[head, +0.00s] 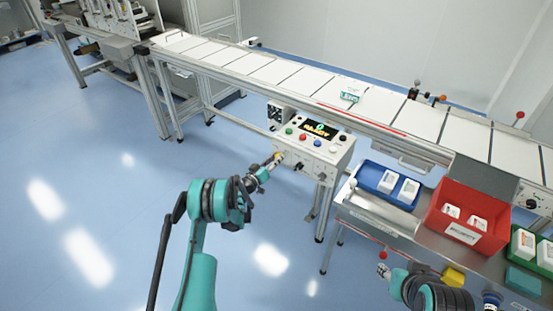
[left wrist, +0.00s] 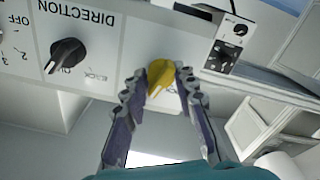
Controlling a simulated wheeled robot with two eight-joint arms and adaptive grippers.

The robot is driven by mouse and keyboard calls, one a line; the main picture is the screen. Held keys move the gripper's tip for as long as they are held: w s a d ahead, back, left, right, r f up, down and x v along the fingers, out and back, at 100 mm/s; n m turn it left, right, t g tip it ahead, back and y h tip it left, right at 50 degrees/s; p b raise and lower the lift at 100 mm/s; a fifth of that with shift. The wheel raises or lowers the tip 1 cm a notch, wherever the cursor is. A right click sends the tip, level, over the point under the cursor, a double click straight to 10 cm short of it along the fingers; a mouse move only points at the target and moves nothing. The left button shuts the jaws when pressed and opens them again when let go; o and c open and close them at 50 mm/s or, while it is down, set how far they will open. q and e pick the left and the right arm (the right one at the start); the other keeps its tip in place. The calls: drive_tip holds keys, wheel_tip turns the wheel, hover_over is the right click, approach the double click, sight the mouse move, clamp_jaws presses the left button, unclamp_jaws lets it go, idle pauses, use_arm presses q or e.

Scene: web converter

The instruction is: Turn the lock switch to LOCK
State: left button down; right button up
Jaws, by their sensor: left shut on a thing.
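The yellow lock switch (left wrist: 160,76) is a round knob on the white front face of the control box (head: 322,160). Its pale pointer mark points down and slightly left in the left wrist view, where the picture is upside down. My left gripper (head: 272,163) reaches the box's left front; in the left wrist view its two fingers (left wrist: 158,88) are on either side of the knob, shut on it. Small lettering beside the knob is partly hidden by the fingers and not clearly readable. My right gripper (head: 384,271) is small at the lower right, away from the switch.
A black DIRECTION knob (left wrist: 67,56) is near the yellow switch. Coloured buttons and a lit display (head: 319,129) are on the box top. A blue tray (head: 372,188) and a red bin (head: 446,233) stand to the right. The floor at left is clear.

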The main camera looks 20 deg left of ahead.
use_arm(q)
drive_tip(key=n, duration=0.6)
drive_tip(key=shift+a+n, duration=0.2)
drive_tip(key=shift+n, duration=0.1)
drive_tip(key=n, duration=0.6)
drive_tip(key=shift+f, duration=0.15)
drive_tip(key=c, duration=1.2)
unclamp_jaws()
drive_tip(key=v, duration=0.7)
drive_tip(key=shift+s, duration=0.2)
